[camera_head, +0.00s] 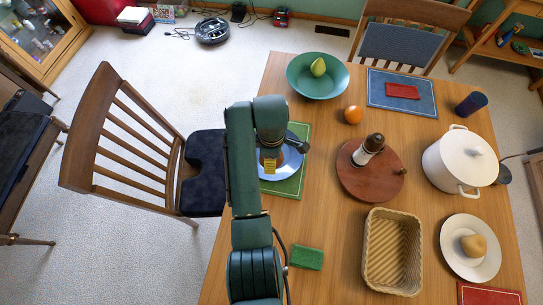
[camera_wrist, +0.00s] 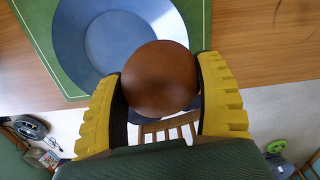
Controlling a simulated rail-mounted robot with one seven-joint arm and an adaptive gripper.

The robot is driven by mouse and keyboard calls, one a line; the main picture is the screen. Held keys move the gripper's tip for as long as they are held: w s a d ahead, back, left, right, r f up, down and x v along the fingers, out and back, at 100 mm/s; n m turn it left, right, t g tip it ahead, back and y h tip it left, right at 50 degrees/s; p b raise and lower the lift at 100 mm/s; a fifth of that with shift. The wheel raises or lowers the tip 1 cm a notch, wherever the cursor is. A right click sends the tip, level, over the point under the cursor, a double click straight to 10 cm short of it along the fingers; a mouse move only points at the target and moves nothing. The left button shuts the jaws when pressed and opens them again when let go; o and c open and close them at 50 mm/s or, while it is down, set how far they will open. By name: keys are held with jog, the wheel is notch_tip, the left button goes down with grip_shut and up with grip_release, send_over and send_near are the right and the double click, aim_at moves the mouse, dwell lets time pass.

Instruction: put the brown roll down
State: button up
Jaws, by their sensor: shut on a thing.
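The brown roll (camera_wrist: 160,85) is round and sits between the two yellow fingers of my gripper (camera_wrist: 160,68) in the wrist view. My gripper is shut on it. Behind the roll in that view is a blue plate (camera_wrist: 85,40) on a green placemat (camera_wrist: 48,70). In the head view my gripper (camera_head: 270,165) is over the left part of the blue plate (camera_head: 292,162), near the table's left edge. The roll is hidden there by my gripper. I cannot tell how high the roll is above the plate.
A teal bowl (camera_head: 302,82) with a green pear, an orange (camera_head: 353,114), and a round wooden board (camera_head: 388,180) with a bottle stand nearby. A wicker basket (camera_head: 372,275), a white pot (camera_head: 445,165) and a white plate (camera_head: 450,257) with a tan roll (camera_head: 474,245) are to the right.

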jog(key=n, duration=0.2)
jog(key=w+n+b, duration=0.1)
jog(key=n, duration=0.1)
jog(key=w+n+b, duration=0.1)
jog(key=n, duration=0.1)
jog(key=shift+d+n, duration=0.15)
jog(key=shift+n, duration=0.15)
jog(key=n, duration=0.1)
jog(key=n+b, duration=0.1)
jog(key=n, duration=0.1)
jog(key=w+r+n+b, duration=0.1)
jog(key=n, duration=0.1)
jog(key=shift+w, duration=0.1)
jog(key=shift+f+n, duration=0.15)
jog(key=shift+n, duration=0.35)
notch_tip(320, 180, down, 9)
jog(key=shift+f+b, duration=0.15)
jog(key=shift+b, duration=0.9)
jog(key=shift+f, duration=0.1)
jog(key=o, duration=1.2)
jog(key=shift+f, duration=0.1)
